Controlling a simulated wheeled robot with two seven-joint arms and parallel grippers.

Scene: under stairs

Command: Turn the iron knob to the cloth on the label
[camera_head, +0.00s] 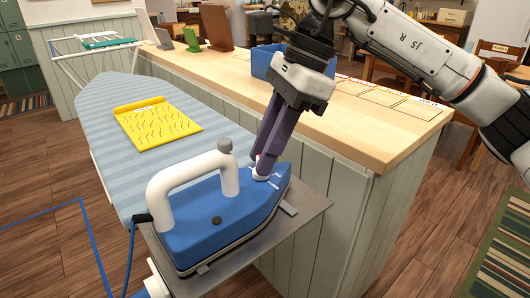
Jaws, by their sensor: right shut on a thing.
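The blue iron (205,235) with a white handle stands on a grey metal rest at the near end of the ironing board (95,105). Its small white knob (259,177) sits on top near the front, with short white marks beside it. My right gripper (262,170) reaches down from above and is shut on the knob; its purple fingers partly hide it. A yellow cloth (157,122) with dark wavy lines and a thicker rolled far edge lies flat on the board. A small pale patch shows on that edge, too small to read. My left gripper is not in view.
A wooden counter (400,128) runs along the right of the board, with a blue bin (270,62) and flat cards on it. The iron's blue cord (130,255) hangs at its left. A white drying rack (75,60) stands behind. Open floor lies at left.

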